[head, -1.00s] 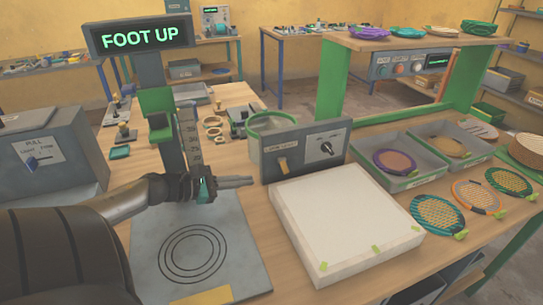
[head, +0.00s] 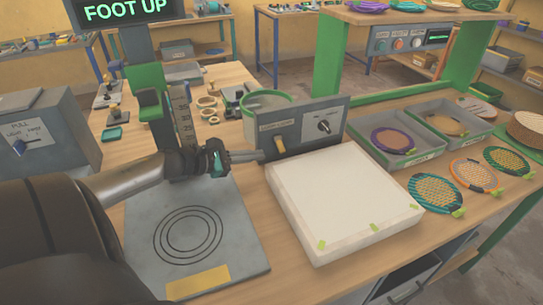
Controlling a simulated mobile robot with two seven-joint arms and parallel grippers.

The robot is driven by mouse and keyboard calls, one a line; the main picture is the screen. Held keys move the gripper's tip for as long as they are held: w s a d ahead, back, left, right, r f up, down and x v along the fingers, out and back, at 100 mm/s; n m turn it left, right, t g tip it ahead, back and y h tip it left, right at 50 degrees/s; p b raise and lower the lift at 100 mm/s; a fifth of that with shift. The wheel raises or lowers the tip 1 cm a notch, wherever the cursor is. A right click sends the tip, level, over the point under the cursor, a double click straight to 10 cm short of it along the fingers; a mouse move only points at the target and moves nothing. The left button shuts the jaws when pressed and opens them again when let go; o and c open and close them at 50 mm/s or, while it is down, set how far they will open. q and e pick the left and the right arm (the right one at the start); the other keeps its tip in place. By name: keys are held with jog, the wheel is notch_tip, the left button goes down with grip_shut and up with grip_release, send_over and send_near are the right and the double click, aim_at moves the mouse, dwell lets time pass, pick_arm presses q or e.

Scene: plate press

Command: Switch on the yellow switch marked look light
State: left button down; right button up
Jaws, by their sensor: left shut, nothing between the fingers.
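The lever hangs downward. My left gripper (head: 262,155) is shut and empty, its fingertips just left of and slightly below the lever, close to the box front. I cannot tell whether they touch it. My right gripper is not in view.
A white light panel (head: 345,195) lies right below the box. A grey plate with rings (head: 190,265) lies under my left arm. A post with a FOOT UP display (head: 125,12) stands behind. Trays (head: 395,165) and woven discs (head: 510,160) fill the right.

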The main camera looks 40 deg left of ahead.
aim_at(271, 154)
pick_arm(q)
jog(key=x, duration=0.3)
jog(key=shift+b, duration=0.35)
jog(key=shift+x, duration=1.25)
